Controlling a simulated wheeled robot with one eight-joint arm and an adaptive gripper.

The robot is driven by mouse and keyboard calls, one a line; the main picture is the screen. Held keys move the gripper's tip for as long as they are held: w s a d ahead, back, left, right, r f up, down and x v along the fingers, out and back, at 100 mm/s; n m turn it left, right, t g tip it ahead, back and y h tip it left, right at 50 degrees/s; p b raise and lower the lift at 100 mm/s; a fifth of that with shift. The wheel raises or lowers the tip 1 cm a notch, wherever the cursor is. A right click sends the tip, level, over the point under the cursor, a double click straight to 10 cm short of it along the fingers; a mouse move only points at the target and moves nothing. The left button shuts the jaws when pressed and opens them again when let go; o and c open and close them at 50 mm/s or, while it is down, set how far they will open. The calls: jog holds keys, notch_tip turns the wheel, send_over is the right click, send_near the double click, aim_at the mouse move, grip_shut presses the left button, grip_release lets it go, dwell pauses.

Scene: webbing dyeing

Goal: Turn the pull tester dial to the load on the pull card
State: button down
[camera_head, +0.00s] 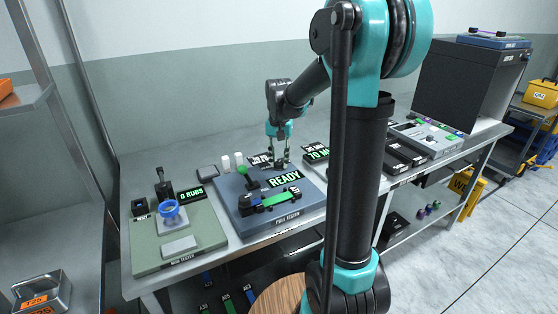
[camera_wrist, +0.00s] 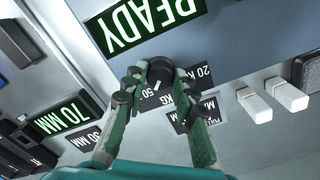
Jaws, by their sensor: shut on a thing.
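The blue pull tester (camera_head: 236,190) stands on the bench with its screen (camera_head: 284,180) reading READY. Its small dark dial (camera_wrist: 160,72) sits beside the screen and carries a pale mark. My gripper (camera_head: 281,161) reaches down at the tester's back edge. In the wrist view my gripper (camera_wrist: 160,82) has its fingertips on either side of the dial, closed on it. A dark card (camera_wrist: 198,76) by the dial shows "20 KG" upside down. Other dark label pieces near it show "50" and "KG", partly hidden by the fingers, so I cannot tell which belong to the card or dial scale.
Left is a green rub tester (camera_head: 150,240) reading 0 RUBS. A screen reading 70 MM (camera_wrist: 62,118) stands on the other side of the tester. Two white blocks (camera_wrist: 286,94) stand close behind the tester. A dark cabinet (camera_head: 455,80) stands at the right end.

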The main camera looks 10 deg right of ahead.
aim_at(279, 162)
jog(key=c, duration=1.2)
grip_release()
jog(key=shift+r, duration=0.1)
notch_tip(279, 162, up, 12)
